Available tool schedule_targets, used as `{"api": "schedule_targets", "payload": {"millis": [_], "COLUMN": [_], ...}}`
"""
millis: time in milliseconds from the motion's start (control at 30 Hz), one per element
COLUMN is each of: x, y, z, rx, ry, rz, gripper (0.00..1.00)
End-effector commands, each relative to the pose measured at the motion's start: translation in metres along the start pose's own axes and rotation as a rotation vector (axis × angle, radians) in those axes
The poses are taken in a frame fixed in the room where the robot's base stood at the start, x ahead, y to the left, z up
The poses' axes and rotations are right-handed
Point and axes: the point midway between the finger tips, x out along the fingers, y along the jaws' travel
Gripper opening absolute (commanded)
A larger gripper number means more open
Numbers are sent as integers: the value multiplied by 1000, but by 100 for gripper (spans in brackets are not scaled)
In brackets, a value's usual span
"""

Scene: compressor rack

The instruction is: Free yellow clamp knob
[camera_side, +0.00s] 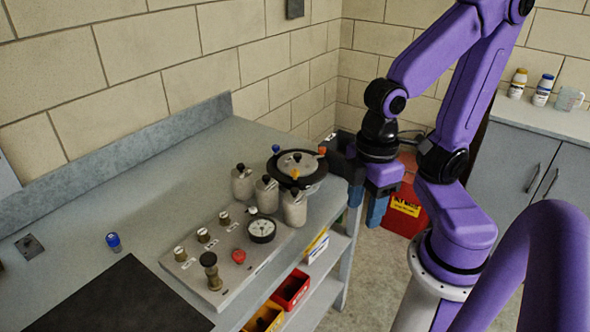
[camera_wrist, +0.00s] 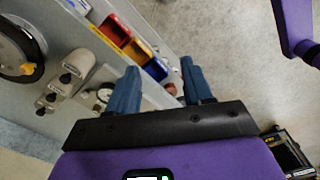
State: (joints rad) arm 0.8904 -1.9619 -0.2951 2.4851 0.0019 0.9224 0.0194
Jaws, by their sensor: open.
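The yellow clamp knob (camera_side: 294,174) sits on the near side of the round lidded vessel's black rim (camera_side: 283,177) on the bench. It also shows at the left edge of the wrist view (camera_wrist: 27,68). A blue knob (camera_side: 276,149) and an orange-red knob (camera_side: 322,150) sit elsewhere on the same rim. My gripper (camera_side: 366,205) hangs to the right of the vessel, past the bench edge, with blue fingers pointing down. In the wrist view my gripper (camera_wrist: 159,69) has its fingers apart with nothing between them, well away from the knob.
Several grey canisters (camera_side: 266,194) stand close to the vessel's left. A panel (camera_side: 208,268) with valves, a gauge (camera_side: 262,229) and a red button (camera_side: 239,256) lies in front. Coloured bins (camera_side: 291,289) sit on the shelf below.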

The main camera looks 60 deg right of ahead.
Motion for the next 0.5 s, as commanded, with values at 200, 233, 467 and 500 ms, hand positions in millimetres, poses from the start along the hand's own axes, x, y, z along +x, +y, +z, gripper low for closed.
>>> {"api": "schedule_targets", "payload": {"millis": [200, 233, 467, 500], "x": [-14, -16, -34, -37], "y": [40, 47, 110, 121], "z": [-28, -32, -52, -54], "rx": [309, 363, 775, 846], "ry": [-2, -4, -9, -9], "rz": [6, 7, 13, 15], "gripper": [51, 51, 51, 51]}}
